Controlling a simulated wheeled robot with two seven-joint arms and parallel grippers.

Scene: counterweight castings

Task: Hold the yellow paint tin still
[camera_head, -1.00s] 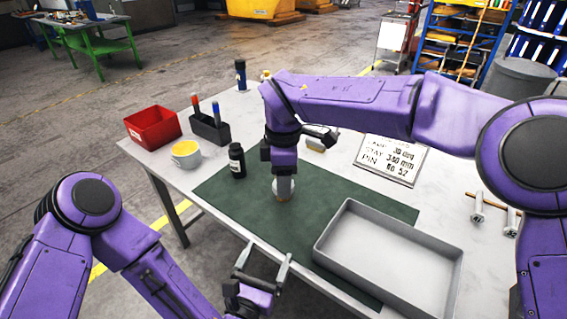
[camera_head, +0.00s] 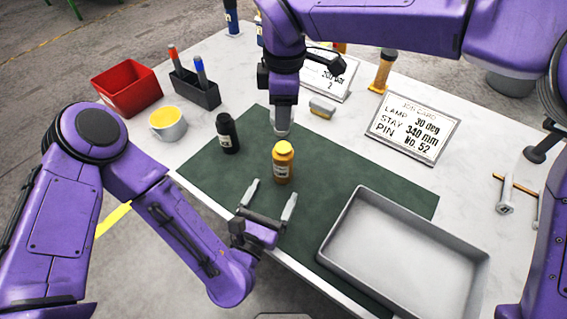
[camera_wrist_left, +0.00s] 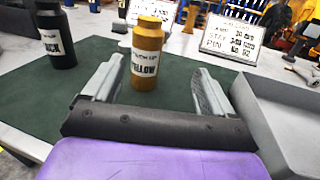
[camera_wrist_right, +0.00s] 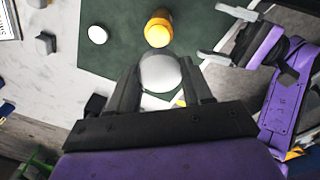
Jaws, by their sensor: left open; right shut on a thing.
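The yellow paint tin (camera_head: 283,162) stands upright on the green mat (camera_head: 330,170), its label facing the front. It also shows in the left wrist view (camera_wrist_left: 147,55) and the right wrist view (camera_wrist_right: 158,28). My left gripper (camera_head: 271,197) is open, low at the mat's front edge. Its fingers point at the tin, which stands beyond them in the head view; contact cannot be made out.
A black tin (camera_head: 228,133) stands left of the yellow one. A grey tray (camera_head: 340,232) lies at the right front. A yellow-filled cup (camera_head: 167,124), red bin (camera_head: 128,88), pen holder (camera_head: 197,90) and job card (camera_head: 413,128) stand around the mat.

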